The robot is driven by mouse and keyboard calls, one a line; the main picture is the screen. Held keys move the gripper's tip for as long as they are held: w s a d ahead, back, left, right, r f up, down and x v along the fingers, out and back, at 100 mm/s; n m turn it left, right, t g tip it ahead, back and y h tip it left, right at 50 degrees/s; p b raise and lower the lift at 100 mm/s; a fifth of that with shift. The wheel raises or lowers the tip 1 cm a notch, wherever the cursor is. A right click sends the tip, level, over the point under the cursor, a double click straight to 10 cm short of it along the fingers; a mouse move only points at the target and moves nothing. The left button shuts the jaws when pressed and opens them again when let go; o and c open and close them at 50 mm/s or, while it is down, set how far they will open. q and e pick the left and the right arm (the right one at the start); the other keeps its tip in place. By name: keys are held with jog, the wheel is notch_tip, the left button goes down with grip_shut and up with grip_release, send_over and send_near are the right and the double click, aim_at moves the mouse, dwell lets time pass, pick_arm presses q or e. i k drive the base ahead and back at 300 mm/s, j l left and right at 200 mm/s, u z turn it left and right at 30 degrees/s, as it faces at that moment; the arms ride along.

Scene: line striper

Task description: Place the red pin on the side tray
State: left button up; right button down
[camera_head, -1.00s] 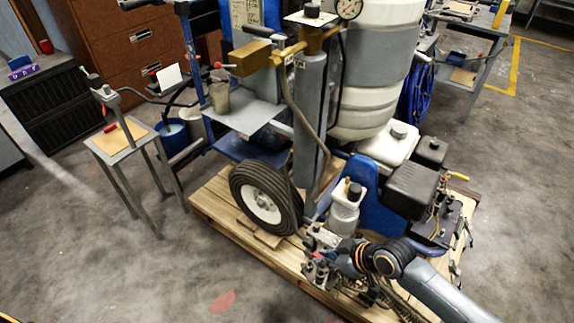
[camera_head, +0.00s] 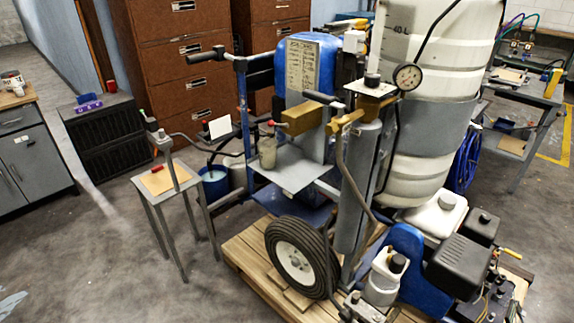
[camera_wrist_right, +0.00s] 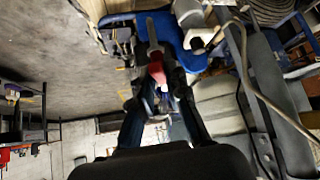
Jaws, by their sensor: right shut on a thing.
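The red pin (camera_wrist_right: 157,72) is between the fingertips of my right gripper (camera_wrist_right: 160,88) in the right wrist view. A grey shaft-like part extends beyond its red part. The side tray (camera_head: 172,184) is a small grey stand with a tan top, left of the line striper. A small red item (camera_head: 158,168) lies on it. My left gripper is out of view.
The line striper stands on a wooden pallet (camera_head: 262,278), with its tyre (camera_head: 300,258) towards the tray. Open floor lies in front of the tray.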

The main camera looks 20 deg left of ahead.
aim_at(287, 174)
jog(key=i+j+z, duration=0.15)
jog(key=j, duration=0.4)
jog(key=i+j+z, duration=0.1)
jog(key=j, duration=0.5)
jog(key=i+j+z, duration=0.15)
jog(key=j, duration=0.45)
jog(key=i+j+z, duration=0.15)
jog(key=j, duration=0.45)
